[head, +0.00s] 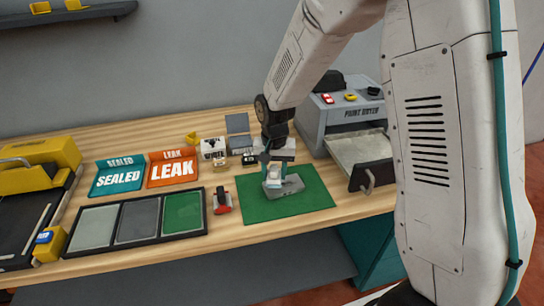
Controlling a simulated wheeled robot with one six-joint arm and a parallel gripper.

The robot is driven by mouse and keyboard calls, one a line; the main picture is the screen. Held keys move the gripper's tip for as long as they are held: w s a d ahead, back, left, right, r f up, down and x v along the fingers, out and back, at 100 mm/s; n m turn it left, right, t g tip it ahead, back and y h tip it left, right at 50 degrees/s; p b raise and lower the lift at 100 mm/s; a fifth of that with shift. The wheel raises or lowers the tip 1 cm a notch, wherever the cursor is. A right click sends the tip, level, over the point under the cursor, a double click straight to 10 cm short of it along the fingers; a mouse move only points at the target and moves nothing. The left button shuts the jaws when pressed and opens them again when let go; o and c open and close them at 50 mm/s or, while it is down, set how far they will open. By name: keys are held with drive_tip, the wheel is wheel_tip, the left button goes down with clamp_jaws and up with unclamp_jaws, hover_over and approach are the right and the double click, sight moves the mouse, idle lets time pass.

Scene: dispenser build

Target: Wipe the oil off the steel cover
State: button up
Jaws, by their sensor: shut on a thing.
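My gripper (266,172) points down over the green mat (315,196) and is shut on a small pale thing, apparently a wipe (274,173). The steel cover (292,187) is a flat grey piece lying tilted on the mat, directly under my gripper. The wipe is at the cover's upper left part; whether it presses on the surface I cannot tell. The gripper hides part of the cover, and no oil can be made out at this size.
A paint dryer (318,114) with its tray (357,148) pulled out stands at right. A red-and-black tool (222,203) is left of the mat. Three-panel tray (156,241), SEALED sign (118,178), LEAK sign (172,170) and white box (212,146) fill the left and back.

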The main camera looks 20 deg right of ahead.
sight(274, 166)
drive_tip(key=shift+r, duration=2.9)
drive_tip(key=shift+a, duration=0.1)
